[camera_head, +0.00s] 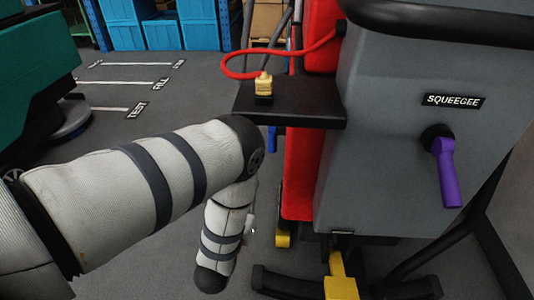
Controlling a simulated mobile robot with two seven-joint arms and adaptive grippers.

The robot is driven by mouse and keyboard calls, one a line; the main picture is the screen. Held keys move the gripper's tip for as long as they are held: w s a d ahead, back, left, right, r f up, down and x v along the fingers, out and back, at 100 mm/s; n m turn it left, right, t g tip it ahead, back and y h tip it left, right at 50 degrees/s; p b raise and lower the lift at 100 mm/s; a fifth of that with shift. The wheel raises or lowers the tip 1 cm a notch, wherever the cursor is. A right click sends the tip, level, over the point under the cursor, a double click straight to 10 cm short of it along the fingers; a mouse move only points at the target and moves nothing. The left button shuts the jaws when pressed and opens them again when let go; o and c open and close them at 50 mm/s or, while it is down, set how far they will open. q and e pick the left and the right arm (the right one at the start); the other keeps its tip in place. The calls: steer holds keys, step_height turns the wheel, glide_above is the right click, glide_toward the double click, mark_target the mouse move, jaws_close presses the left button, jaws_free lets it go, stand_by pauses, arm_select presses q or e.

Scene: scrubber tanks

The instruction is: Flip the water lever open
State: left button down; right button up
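No lever labelled water shows in this view. A purple lever (446,172) hangs down, slightly tilted, from a black pivot on the grey machine body (390,120), below a "SQUEEGEE" label (454,101). A small blue part (272,138) shows just under the black shelf (290,103); most of it is hidden and I cannot tell what it is. My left arm comes in from the left and bends down in front of the machine. Neither of my grippers shows.
A yellow connector (264,86) with a red cable (236,74) stands on the shelf. A red panel (303,170) is beside the grey body. A yellow pedal (340,284) is low in front. A teal machine (38,70) is at left; blue bins (163,30) are behind open floor.

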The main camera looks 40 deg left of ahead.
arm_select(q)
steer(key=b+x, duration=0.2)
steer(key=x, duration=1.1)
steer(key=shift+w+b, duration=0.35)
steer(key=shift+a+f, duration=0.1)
